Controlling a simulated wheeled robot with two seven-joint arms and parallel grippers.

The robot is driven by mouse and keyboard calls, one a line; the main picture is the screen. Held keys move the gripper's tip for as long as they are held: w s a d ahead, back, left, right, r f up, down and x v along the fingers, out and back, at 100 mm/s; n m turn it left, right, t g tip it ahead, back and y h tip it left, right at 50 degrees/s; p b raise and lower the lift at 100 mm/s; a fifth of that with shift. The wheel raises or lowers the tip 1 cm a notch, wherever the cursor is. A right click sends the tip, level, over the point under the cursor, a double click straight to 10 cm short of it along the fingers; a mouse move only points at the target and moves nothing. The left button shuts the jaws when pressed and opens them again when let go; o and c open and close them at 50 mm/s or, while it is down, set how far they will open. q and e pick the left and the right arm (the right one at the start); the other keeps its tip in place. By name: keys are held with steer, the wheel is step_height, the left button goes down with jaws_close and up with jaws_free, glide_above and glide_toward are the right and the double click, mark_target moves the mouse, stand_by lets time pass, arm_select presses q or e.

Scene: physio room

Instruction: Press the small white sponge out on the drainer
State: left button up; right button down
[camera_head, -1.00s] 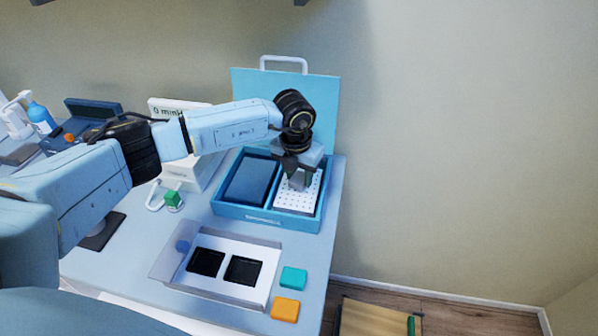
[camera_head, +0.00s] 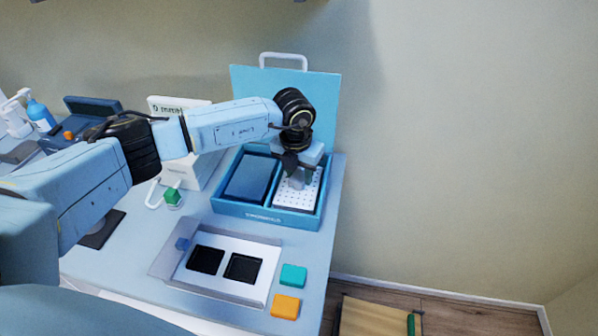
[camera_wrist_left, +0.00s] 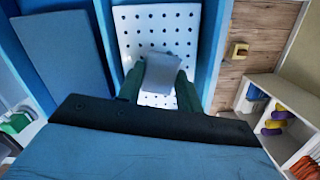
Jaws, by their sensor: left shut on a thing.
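The drainer (camera_head: 291,202) is a white plate with rows of small holes, in the right compartment of a blue box. It also shows in the left wrist view (camera_wrist_left: 155,25). My left gripper (camera_head: 298,180) points down over the drainer. In the left wrist view its two green fingertips are shut on the small white sponge (camera_wrist_left: 161,72), which looks pale grey there. The sponge is at or just above the holed surface; I cannot tell if it touches. In the head view the sponge is mostly hidden by the gripper. My right gripper is not in view.
The blue box (camera_head: 262,216) has a raised lid behind and a dark blue pad (camera_head: 250,180) in its left compartment. In front lie a tray (camera_head: 213,288) with two black squares, a teal block (camera_head: 293,275) and an orange block (camera_head: 286,306). The table's right edge is close.

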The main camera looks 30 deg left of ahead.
arm_select(q)
steer(key=shift+s+f, duration=0.1)
steer(key=shift+f, duration=0.35)
stand_by(0.6)
steer(key=shift+r+p, duration=2.3)
steer(key=shift+r, duration=1.3)
